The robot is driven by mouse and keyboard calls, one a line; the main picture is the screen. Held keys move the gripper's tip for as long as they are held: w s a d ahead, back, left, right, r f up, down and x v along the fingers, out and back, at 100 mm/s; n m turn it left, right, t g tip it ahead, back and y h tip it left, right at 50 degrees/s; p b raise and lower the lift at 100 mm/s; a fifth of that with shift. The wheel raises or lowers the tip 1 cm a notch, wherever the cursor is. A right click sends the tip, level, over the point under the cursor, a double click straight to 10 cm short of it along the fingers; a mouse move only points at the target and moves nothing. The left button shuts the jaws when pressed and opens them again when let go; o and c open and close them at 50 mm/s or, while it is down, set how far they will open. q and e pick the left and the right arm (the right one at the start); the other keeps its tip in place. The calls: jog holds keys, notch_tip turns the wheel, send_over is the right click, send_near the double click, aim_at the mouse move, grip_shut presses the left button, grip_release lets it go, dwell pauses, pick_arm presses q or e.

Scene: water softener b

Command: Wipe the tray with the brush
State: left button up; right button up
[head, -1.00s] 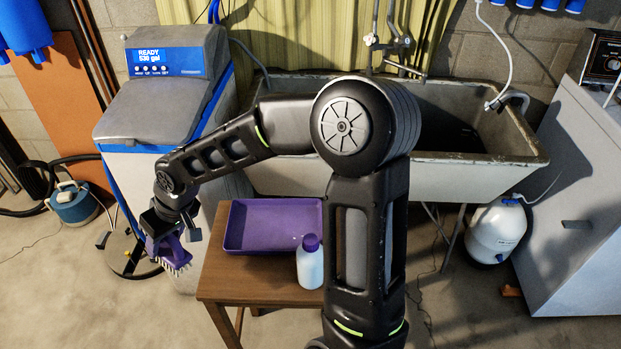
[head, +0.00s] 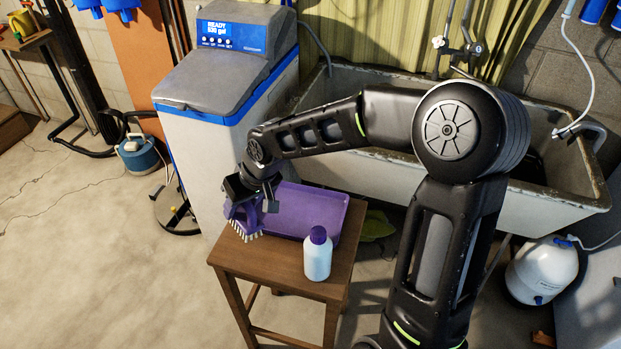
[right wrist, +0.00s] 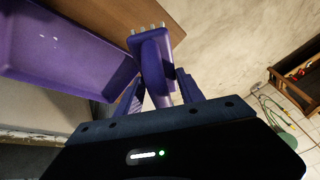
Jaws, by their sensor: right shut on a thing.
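The purple tray (head: 315,211) lies on a small wooden table (head: 285,262). It also shows at the left of the right wrist view (right wrist: 50,60), with a few white specks on it. My right gripper (head: 254,206) is shut on the purple brush (head: 241,220), whose pale bristles point down. The brush (right wrist: 154,58) is beside the tray's near end in the right wrist view. In the head view it overlaps the tray's left end and the table's left edge. I cannot tell whether the bristles touch anything. My left gripper is not in view.
A white bottle (head: 318,258) with a purple cap stands on the table in front of the tray. The water softener (head: 215,110) stands behind at left, and a stone sink (head: 560,190) behind at right. Open floor (head: 90,250) lies to the left.

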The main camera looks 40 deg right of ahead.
aim_at(240, 220)
jog(key=s+d+r+m+h, duration=0.1)
jog(key=s+d+m+h, duration=0.1)
jog(key=d, duration=1.4)
jog(key=shift+s+d+r+m+h+b, duration=0.2)
jog(key=shift+s+m+h+b, duration=0.1)
jog(key=shift+s+h+b, duration=0.2)
jog(key=shift+f+b, duration=1.85)
jog(key=shift+f, duration=0.7)
jog(key=w+a, duration=0.1)
jog(key=a, duration=0.4)
jog(key=w+a+n, duration=0.1)
jog(key=a, duration=0.5)
jog(key=w+a+f+n+y, duration=0.1)
jog(key=a, duration=0.5)
jog(key=shift+a, duration=0.25)
jog(key=shift+r, duration=0.15)
